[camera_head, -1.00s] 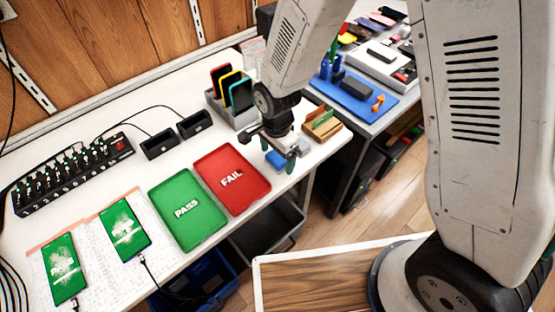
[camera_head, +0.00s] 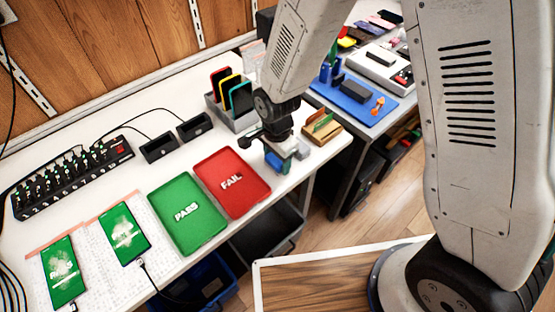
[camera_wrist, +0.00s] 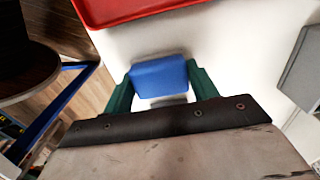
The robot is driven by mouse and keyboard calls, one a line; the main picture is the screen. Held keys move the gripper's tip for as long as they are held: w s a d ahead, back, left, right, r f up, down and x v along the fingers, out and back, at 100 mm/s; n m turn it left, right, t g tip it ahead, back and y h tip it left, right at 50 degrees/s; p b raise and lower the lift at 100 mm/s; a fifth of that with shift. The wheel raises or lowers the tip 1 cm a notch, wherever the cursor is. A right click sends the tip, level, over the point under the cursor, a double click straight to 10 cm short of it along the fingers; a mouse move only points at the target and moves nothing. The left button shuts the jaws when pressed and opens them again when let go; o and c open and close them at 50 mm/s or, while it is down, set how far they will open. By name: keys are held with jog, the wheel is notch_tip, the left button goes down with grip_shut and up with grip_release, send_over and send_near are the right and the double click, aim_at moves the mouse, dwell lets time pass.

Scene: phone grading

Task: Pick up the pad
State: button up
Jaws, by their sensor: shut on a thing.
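The pad is a small blue block. In the wrist view the pad (camera_wrist: 160,77) sits between the two green fingers of my gripper (camera_wrist: 158,84), which are shut on it. In the head view my gripper (camera_head: 277,158) is over the front edge of the white table, right of the red FAIL tray. The pad (camera_head: 272,160) shows there as a small blue patch, partly hidden by the fingers. I cannot tell for certain whether it touches the table.
The red FAIL tray (camera_head: 232,183) and green PASS tray (camera_head: 187,213) lie to the left. A grey rack (camera_head: 233,118) with phones stands behind. A wooden holder (camera_head: 322,130) is to the right. Two phones with green screens lie at the front left.

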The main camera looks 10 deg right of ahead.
aim_at(276, 159)
jog(key=shift+r, duration=0.5)
notch_tip(276, 159, up, 2)
jog(key=shift+s+a+r, duration=0.1)
jog(key=shift+s, duration=0.05)
jog(key=s+a, duration=0.2)
jog(key=s, duration=0.5)
jog(key=s+a+r, duration=0.1)
jog(key=s+a, duration=0.1)
jog(key=s, duration=0.6)
jog(key=shift+a, duration=0.25)
jog(key=shift+r, duration=0.1)
jog(key=shift+o, duration=0.8)
jog(key=shift+c, duration=0.4)
